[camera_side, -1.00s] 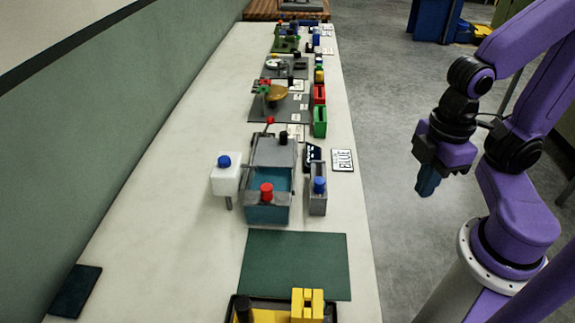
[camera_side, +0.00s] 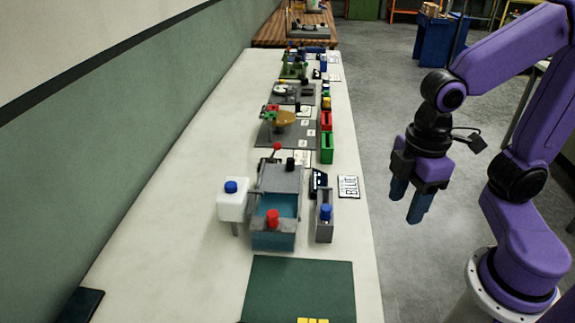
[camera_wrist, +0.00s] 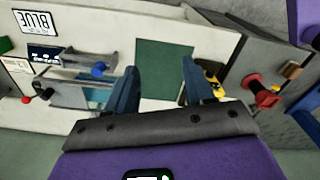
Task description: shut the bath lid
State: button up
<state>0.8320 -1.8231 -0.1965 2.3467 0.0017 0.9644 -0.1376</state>
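The bath (camera_side: 274,236) is a grey-and-teal box on the pale bench, with blue liquid (camera_side: 277,204) showing in its open front part. A grey panel (camera_side: 281,178), seemingly the lid, is over its far part; I cannot tell how it is attached. A red knob (camera_side: 272,218) is at the near end. A lever with a red ball (camera_side: 277,146) rises at the far end. My gripper (camera_side: 408,207) is open and empty, right of the bench and well apart from the bath. Its fingers (camera_wrist: 160,85) are spread in the wrist view, where the bath (camera_wrist: 85,97) is partly hidden behind the left finger.
A white blue-capped container (camera_side: 232,204) stands left of the bath. A grey holder with a blue-topped item (camera_side: 325,222) stands at right, near a BLUE card (camera_side: 348,187). A green mat (camera_side: 300,290) lies in front. Red (camera_side: 326,122) and green boxes stand farther back.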

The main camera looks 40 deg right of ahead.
jog(key=w+a+r, duration=0.2)
jog(key=w+a, duration=0.2)
jog(key=w, duration=0.7)
jog(key=n, duration=0.3)
send_over(290, 160)
jog(key=f, duration=0.1)
notch_tip(290, 160, down, 16)
jog(key=shift+w+d+f, duration=0.1)
jog(key=shift+f, duration=0.15)
grip_shut()
